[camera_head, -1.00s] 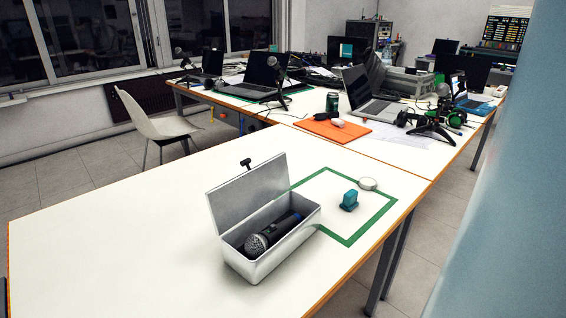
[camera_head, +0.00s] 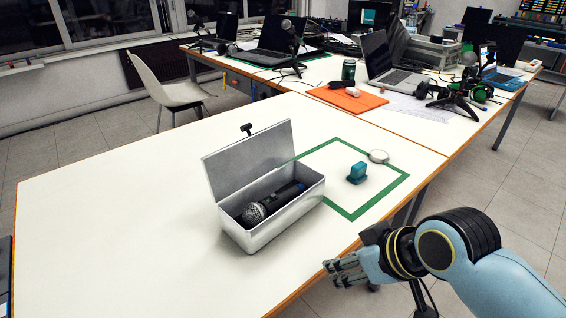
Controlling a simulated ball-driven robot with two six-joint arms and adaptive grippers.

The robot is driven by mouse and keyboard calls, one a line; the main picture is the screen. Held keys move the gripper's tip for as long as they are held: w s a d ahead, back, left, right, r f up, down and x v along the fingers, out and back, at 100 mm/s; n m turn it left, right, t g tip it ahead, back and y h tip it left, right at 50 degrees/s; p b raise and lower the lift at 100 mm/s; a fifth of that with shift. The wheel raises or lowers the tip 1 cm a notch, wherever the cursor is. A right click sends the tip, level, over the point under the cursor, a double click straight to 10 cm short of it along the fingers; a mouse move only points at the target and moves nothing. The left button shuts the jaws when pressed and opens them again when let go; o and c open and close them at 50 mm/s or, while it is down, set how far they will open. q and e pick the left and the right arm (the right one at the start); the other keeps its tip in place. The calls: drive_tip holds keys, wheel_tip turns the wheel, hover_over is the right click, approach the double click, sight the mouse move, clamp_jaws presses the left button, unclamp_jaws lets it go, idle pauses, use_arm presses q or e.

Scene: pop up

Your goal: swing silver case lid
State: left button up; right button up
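The silver case (camera_head: 268,230) stands on the white table with its lid (camera_head: 247,160) raised open at the back. A small dark knob (camera_head: 246,128) shows at the lid's top edge. A microphone (camera_head: 257,211) with a grey mesh head lies inside the case. My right gripper (camera_head: 334,272) is at the table's front edge, to the right of and nearer than the case, apart from it. It holds nothing that I can see; its fingers look close together, and their opening is unclear. My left gripper is not in view.
The white table (camera_head: 110,215) is clear to the left of the case. A green taped outline (camera_head: 398,188) lies right of it, with a teal object (camera_head: 357,173) and a round white disc (camera_head: 379,157). Laptops and an orange mat (camera_head: 345,99) are on the table behind.

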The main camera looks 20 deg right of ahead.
drive_tip(key=w+a+r+n+t+y, duration=0.1)
drive_tip(key=w+a+r+t+y, duration=0.2)
drive_tip(key=w+r, duration=0.5)
drive_tip(key=n+t+y, duration=0.1)
drive_tip(key=t, duration=0.3)
approach(248, 128)
drive_tip(key=w, duration=0.1)
drive_tip(key=b+x, duration=0.1)
drive_tip(key=x, duration=0.1)
drive_tip(key=b+x, duration=0.2)
drive_tip(key=x, duration=0.1)
drive_tip(key=b+x, duration=0.1)
drive_tip(key=x, duration=0.2)
drive_tip(key=shift+a+f, duration=0.2)
drive_tip(key=shift+f, duration=0.2)
drive_tip(key=shift+r, duration=0.1)
drive_tip(key=shift+c, duration=0.8)
drive_tip(key=shift+r, duration=0.1)
clamp_jaws()
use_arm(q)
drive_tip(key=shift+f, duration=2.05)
use_arm(e)
drive_tip(key=shift+c, duration=0.6)
unclamp_jaws()
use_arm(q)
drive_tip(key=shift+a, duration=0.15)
